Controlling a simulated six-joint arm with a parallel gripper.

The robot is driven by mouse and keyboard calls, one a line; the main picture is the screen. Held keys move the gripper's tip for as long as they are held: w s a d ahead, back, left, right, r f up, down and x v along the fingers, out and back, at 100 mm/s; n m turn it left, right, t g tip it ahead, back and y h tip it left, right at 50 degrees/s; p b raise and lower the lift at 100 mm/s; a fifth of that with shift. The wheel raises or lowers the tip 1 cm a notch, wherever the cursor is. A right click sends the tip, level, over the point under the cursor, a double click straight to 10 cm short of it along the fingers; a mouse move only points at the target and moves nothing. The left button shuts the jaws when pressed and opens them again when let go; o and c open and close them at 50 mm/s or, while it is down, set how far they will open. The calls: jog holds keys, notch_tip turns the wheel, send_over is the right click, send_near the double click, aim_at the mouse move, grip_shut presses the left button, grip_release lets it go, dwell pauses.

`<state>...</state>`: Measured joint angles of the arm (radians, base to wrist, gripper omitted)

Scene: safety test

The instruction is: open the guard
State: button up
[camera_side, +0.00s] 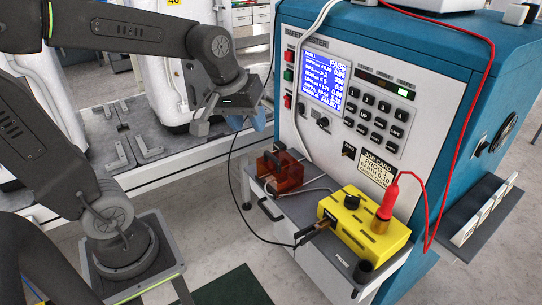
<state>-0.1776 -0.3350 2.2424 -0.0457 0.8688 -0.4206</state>
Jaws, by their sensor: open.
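The guard appears to be the translucent reddish-brown cover (280,172) on the left part of the grey shelf at the front of the tester. It has a dark handle on top and looks closed, though what lies under it is hard to make out. My gripper (232,122) hangs above and to the left of the guard, in front of the tester's left edge. It is apart from the guard, open, and holds nothing that I can see.
The blue and white tester (400,70) with a lit screen (322,75) stands behind the shelf (325,262). A yellow box (365,225) with a red probe (388,200) sits right of the guard. A black cable hangs below my gripper to the box. White machines stand behind.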

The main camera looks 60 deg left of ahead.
jog(key=w+a+f+n+g, duration=0.1)
jog(key=w+a+f+n, duration=0.3)
jog(key=w+a+n, duration=0.35)
jog(key=n+g, duration=0.1)
jog(key=n, duration=0.2)
send_near(272, 156)
jog(key=f, duration=0.3)
jog(key=w+f, duration=0.1)
jog(key=f, duration=0.4)
jog(key=shift+w+a+f, duration=0.15)
jog(key=shift+w+f, duration=0.2)
grip_shut()
